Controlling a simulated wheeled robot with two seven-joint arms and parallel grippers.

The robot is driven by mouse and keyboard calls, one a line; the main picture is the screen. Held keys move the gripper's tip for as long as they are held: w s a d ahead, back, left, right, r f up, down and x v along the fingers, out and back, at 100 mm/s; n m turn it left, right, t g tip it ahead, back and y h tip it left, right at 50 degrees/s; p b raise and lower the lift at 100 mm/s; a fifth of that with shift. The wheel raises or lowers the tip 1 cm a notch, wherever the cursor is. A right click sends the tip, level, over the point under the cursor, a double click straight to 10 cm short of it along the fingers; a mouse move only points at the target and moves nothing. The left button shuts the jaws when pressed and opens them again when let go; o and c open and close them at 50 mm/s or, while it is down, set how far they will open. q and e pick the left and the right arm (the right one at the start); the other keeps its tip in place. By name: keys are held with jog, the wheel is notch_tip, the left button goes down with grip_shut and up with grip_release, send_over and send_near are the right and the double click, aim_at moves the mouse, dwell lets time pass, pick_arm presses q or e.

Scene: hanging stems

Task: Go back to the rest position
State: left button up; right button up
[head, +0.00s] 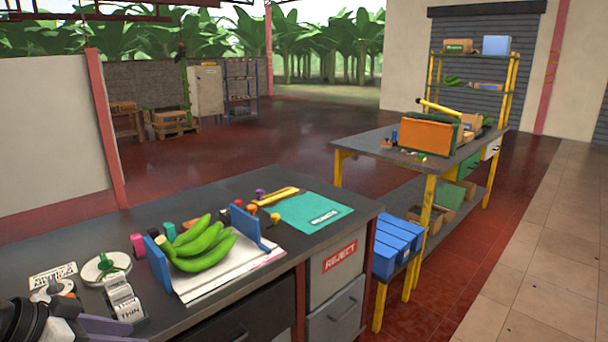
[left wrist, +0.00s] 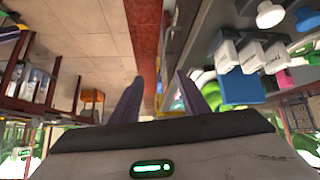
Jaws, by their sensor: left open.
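My left gripper (head: 108,328) shows at the bottom left corner of the head view, in front of the near bench's edge. In the left wrist view its two grey fingers (left wrist: 158,98) stand apart with nothing held between them. The near bench (head: 255,188) carries a bunch of green bananas (head: 203,243) on white paper between two blue bookends. The gripper is left of the bananas and apart from them. My right gripper is in neither view.
White labelled blocks (head: 122,298) and a white round item (head: 107,268) stand on the bench close to my left gripper. A teal mat (head: 308,212) lies further right. A second table (head: 375,141) holds an orange box. Open red floor (head: 240,150) lies behind the bench.

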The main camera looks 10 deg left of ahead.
pick_arm(q)
jog(key=s+d+f+n+y, duration=0.1)
jog(key=s+d+f+n, duration=0.15)
jog(key=f, duration=0.85)
jog(key=s+d+f+n+y, duration=0.15)
jog(key=s+f, duration=0.25)
jog(key=f, duration=0.6)
jog(key=s+d+f, duration=0.4)
jog(key=d, duration=0.4)
jog(key=s+d+f+m+t, duration=0.1)
jog(key=s+d+f, duration=0.3)
jog(key=d, duration=0.5)
jog(key=shift+s+d+f+h, duration=0.25)
jog(key=shift+s+h, duration=0.1)
jog(key=shift+s, duration=0.45)
